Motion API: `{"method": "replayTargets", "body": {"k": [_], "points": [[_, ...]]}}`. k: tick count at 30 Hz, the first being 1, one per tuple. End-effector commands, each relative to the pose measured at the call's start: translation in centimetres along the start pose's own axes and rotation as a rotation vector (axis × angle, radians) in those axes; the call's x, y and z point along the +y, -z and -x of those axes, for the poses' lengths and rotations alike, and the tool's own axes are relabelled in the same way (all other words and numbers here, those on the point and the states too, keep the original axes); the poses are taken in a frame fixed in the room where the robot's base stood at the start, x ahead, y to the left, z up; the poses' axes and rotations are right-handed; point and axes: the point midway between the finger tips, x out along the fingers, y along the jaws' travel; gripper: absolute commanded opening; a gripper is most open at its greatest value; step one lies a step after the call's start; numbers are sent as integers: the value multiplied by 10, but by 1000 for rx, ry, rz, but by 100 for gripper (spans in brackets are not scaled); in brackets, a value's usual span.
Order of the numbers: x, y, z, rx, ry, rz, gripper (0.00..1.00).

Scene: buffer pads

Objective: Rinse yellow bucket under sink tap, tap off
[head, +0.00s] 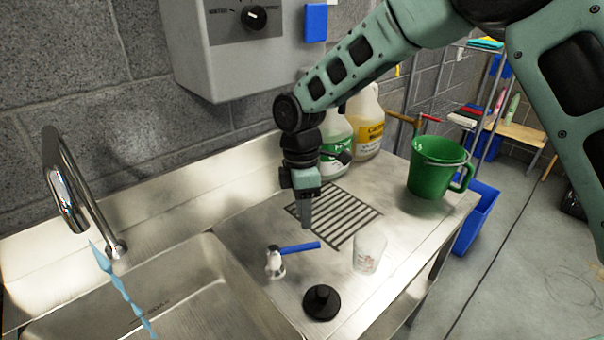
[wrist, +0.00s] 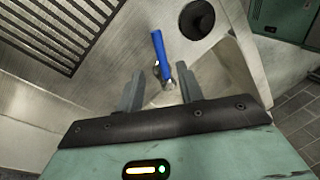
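No yellow bucket shows; a green handled bucket (head: 432,172) stands upright on the right end of the steel counter. The curved sink tap (head: 88,205) is at the left, and a blue stream of water (head: 122,288) falls from it into the sink basin (head: 190,300). A tap lever with a blue handle (head: 300,249) on a chrome base (head: 274,264) sits right of the basin. My gripper (head: 307,222) points down just above the blue handle, empty. In the wrist view its fingers (wrist: 160,78) are apart, with the blue handle (wrist: 160,48) ahead between them.
A clear measuring cup (head: 369,252) and a black round piece (head: 321,302) stand near the lever. A drain grate (head: 345,222) lies behind. Bottles (head: 366,125) stand by the wall under a grey box (head: 240,50). A blue bin (head: 478,218) is on the floor right.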

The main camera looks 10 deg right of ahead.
Motion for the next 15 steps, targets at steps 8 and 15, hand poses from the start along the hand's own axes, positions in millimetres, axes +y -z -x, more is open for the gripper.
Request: {"method": "replayTargets", "body": {"k": [8,15], "points": [[1,0,63,2,-5,-1,37],[0,0,94,2,-2,1,37]]}}
